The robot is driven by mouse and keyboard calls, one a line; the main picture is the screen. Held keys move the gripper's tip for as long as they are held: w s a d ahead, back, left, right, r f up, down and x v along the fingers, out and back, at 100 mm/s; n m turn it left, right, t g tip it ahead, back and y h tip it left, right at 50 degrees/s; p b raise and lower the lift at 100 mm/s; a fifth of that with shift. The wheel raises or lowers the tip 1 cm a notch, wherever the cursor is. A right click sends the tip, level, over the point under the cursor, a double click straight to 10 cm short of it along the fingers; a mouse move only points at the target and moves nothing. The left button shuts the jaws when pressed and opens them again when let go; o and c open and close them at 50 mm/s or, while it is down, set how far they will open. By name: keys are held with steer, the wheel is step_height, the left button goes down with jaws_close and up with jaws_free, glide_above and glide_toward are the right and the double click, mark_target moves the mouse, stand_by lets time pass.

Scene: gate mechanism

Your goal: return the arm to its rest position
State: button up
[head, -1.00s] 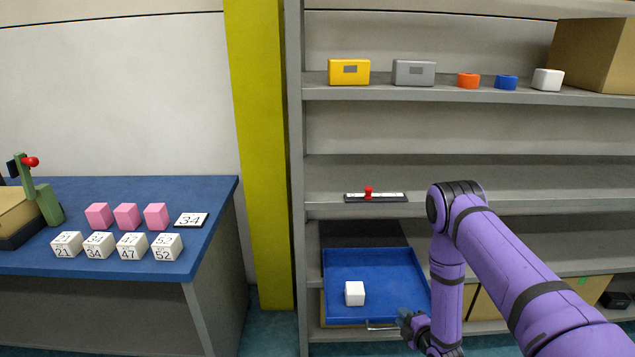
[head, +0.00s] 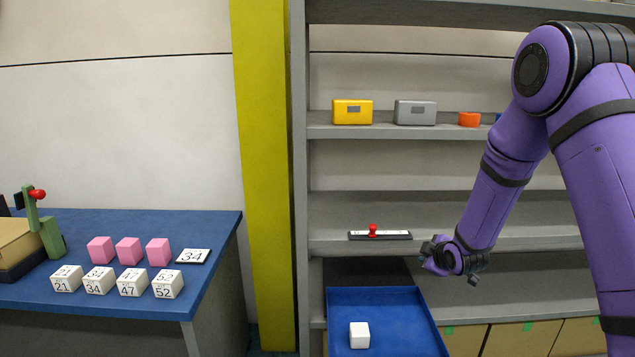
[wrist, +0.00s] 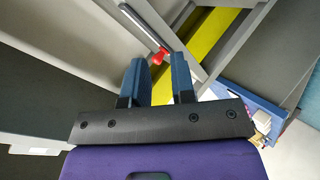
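My purple arm (head: 498,150) is raised and bent at the right of the head view. My gripper (head: 450,262) hangs at its end, in front of the shelf rack and above the open blue drawer's right side. In the wrist view the two blue fingers of my gripper (wrist: 159,80) stand apart with nothing between them, so it is open and empty. It touches nothing that I can see.
A slider with a red knob (head: 373,231) sits on the middle shelf, left of my gripper. The open blue drawer (head: 400,325) holds a white cube (head: 359,335). A blue table (head: 120,222) with several cubes stands left of the yellow post (head: 264,170).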

steer(key=s+d+r+m+g+h, duration=0.1)
steer(key=s+r+m, duration=0.3)
steer(key=s+r, duration=0.55)
steer(key=s+r+m+g, duration=0.25)
steer(key=s+r, duration=0.45)
steer(key=r, duration=0.6)
steer(key=s+r+m+g, duration=0.1)
steer(key=s+r+m, duration=0.2)
steer(key=s, duration=1)
steer(key=s+a+r+m+g, duration=0.1)
steer(key=s+r+m, duration=0.2)
steer(key=s, duration=1)
steer(key=shift+r, duration=0.2)
